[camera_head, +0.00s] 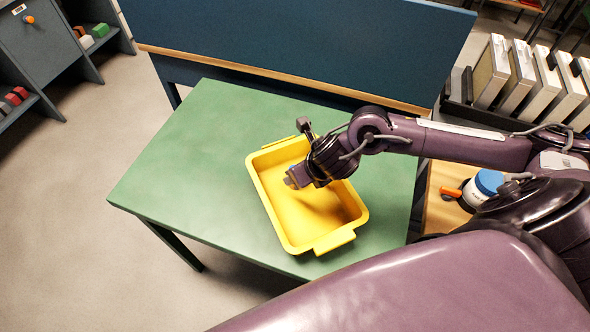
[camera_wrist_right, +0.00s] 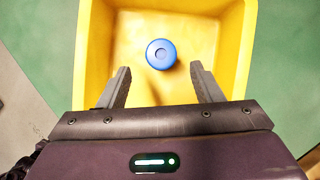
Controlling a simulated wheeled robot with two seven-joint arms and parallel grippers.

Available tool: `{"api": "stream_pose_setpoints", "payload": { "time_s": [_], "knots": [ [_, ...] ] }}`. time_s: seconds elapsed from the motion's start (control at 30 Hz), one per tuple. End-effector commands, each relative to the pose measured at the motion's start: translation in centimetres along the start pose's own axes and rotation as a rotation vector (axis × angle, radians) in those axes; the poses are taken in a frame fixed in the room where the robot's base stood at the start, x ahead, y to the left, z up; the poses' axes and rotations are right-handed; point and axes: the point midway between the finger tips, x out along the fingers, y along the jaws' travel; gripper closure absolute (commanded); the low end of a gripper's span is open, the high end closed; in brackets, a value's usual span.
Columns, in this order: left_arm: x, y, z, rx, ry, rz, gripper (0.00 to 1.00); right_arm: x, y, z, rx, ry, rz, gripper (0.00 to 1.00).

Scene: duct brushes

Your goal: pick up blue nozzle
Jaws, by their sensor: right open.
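My right gripper (camera_head: 292,180) is over the tray. In the wrist view my right gripper (camera_wrist_right: 162,88) is open and empty, and the nozzle shows beyond the gap between its fingers, apart from them. My left gripper is not in view.
The green table (camera_head: 190,150) has free room left of the tray. A dark blue panel (camera_head: 300,45) with a wooden edge stands behind it. A blue-lidded white container (camera_head: 485,185) and an orange-handled item (camera_head: 450,192) are at the right. Several white panels (camera_head: 518,75) stand in a rack.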

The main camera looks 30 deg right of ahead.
Motion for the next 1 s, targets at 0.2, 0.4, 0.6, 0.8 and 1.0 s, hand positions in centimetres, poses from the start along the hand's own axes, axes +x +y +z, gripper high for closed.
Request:
{"api": "stream_pose_setpoints", "payload": {
  "time_s": [0.2,0.4,0.6,0.8,1.0],
  "knots": [
    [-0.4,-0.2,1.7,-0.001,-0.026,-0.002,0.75,2.8,-0.1,0.2,0.003,0.002,0.0,0.41],
    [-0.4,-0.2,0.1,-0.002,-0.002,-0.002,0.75,5.5,-0.1,0.3,0.002,0.0,0.001,0.41],
    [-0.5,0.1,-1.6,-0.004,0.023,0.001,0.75,6.0,-0.1,0.3,0.0,-0.001,0.0,0.41],
    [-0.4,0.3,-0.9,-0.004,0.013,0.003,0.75,5.9,-0.2,0.3,0.0,-0.001,-0.001,0.55],
    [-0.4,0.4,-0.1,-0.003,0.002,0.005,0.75,5.9,-0.2,0.3,0.0,-0.001,-0.001,0.81]
  ]
}}
